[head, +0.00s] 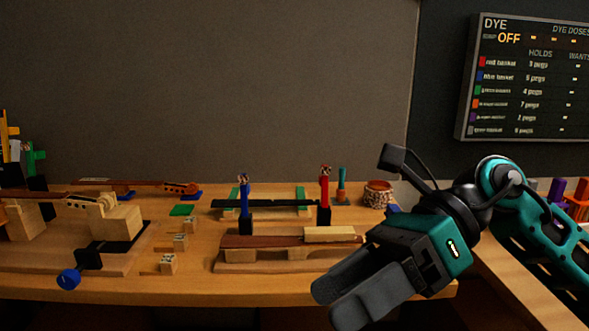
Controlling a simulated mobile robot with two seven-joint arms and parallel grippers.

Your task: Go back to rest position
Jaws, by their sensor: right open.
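My right gripper (338,298) is raised in front of the bench's right part, its arm coming in from the right. Its dark fingers point down and to the left, and nothing shows between them. It hides part of the bench's front edge and the right end of a wooden fixture. My left gripper is out of the picture. The wooden bench (190,284) carries violin parts, including a neck with a scroll (180,188) at the back left and a long brown board (265,241) on a fixture near the middle.
A blue clamp (244,196) and a red clamp (325,198) stand upright at mid-bench. Small wooden blocks (168,263) lie left of the fixture. A round pot (378,194) stands at the back right. A blue knob (69,279) sticks out at the front left. A dye board (525,80) hangs on the wall.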

